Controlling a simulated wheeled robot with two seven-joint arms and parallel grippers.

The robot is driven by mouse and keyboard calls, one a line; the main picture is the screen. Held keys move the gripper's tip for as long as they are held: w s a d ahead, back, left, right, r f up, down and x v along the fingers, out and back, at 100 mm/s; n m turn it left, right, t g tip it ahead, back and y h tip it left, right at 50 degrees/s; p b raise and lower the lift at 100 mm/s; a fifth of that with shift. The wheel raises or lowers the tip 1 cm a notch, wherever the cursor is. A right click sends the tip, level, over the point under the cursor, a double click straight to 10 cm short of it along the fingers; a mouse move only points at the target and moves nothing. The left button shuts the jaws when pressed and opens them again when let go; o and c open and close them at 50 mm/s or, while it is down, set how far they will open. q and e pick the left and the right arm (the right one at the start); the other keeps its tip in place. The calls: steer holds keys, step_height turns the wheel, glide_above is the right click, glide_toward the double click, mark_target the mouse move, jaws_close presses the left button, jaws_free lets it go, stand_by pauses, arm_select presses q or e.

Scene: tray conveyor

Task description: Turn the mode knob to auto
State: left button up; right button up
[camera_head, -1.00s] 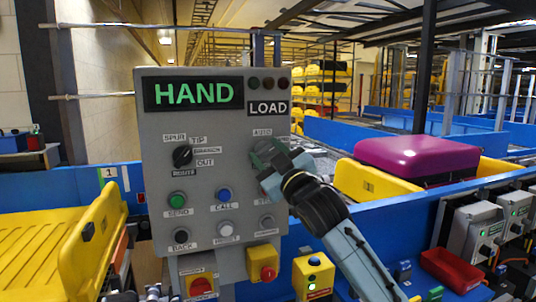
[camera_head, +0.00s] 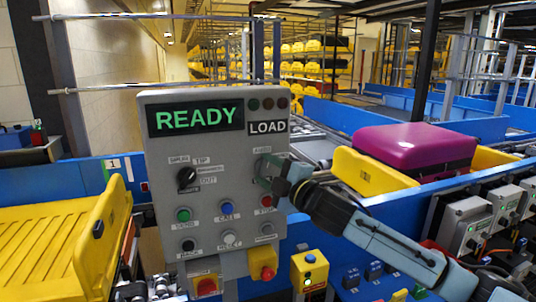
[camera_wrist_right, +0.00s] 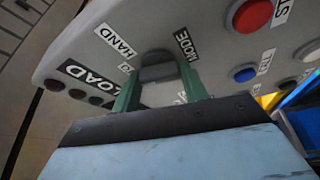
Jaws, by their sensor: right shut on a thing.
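The grey control panel (camera_head: 215,133) stands upright in the middle of the head view. Its display (camera_head: 196,117) reads READY in green, beside a LOAD plate (camera_head: 267,128). The mode knob (camera_wrist_right: 158,70) sits between the two green fingers of my right gripper (camera_wrist_right: 160,92) in the wrist view, near the MODE and HAND labels. In the head view my right gripper (camera_head: 270,172) is shut on the knob under the small upper-right label and hides most of it. Which way the knob points cannot be read. My left gripper is not in view.
A second black knob (camera_head: 187,178) is at the panel's left. Buttons including a red one (camera_head: 266,201) sit below my gripper. A yellow tray (camera_head: 60,245) stands at left. A purple case (camera_head: 415,148) lies in a yellow tray at right.

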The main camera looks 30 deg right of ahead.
steer(key=n+p, duration=0.1)
steer(key=n+g+p, duration=0.1)
steer(key=p, duration=0.1)
steer(key=shift+r, duration=0.25)
steer(key=shift+f+n+p, duration=0.2)
steer(key=shift+n+p, duration=0.5)
steer(key=shift+p, duration=0.25)
steer(key=o, duration=1)
steer(key=shift+s, duration=0.1)
